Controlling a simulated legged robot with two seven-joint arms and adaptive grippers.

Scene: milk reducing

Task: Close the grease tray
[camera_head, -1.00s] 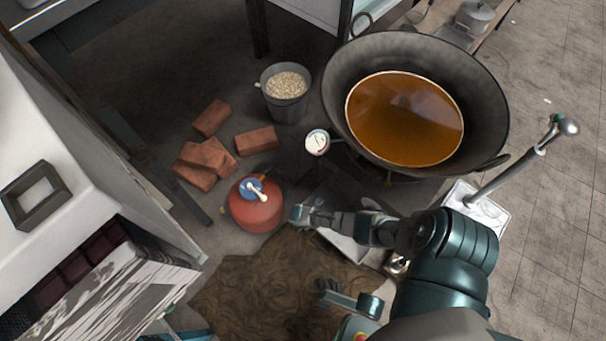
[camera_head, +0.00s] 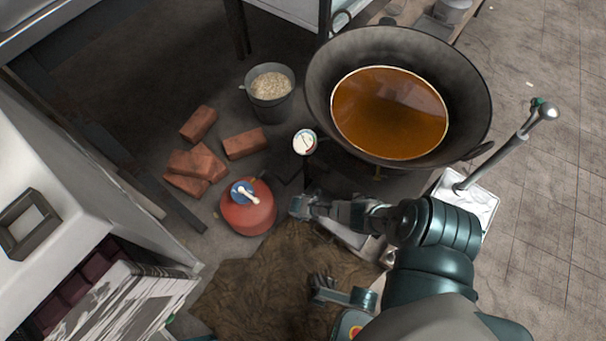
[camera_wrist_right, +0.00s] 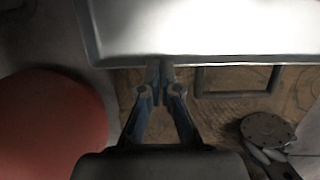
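The grease tray is a pale metal tray with a rectangular loop handle. It fills the top of the right wrist view (camera_wrist_right: 205,30), and the handle (camera_wrist_right: 235,92) hangs from its near edge. In the head view the tray (camera_head: 343,232) is partly hidden under my right arm. My right gripper (camera_wrist_right: 159,72) has its fingertips together at the tray's near edge, left of the handle; I cannot tell whether they touch it. It also shows in the head view (camera_head: 299,206), right of the red cylinder. My left gripper (camera_head: 322,290) is low over the brown cloth; its finger opening is unclear.
The red cylinder (camera_head: 247,212) stands close to my right gripper. A large wok of brown liquid (camera_head: 390,115) is behind the arm. Bricks (camera_head: 195,165) and a grain bucket (camera_head: 270,88) lie farther back. Brown cloth (camera_head: 260,295) covers the floor in front.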

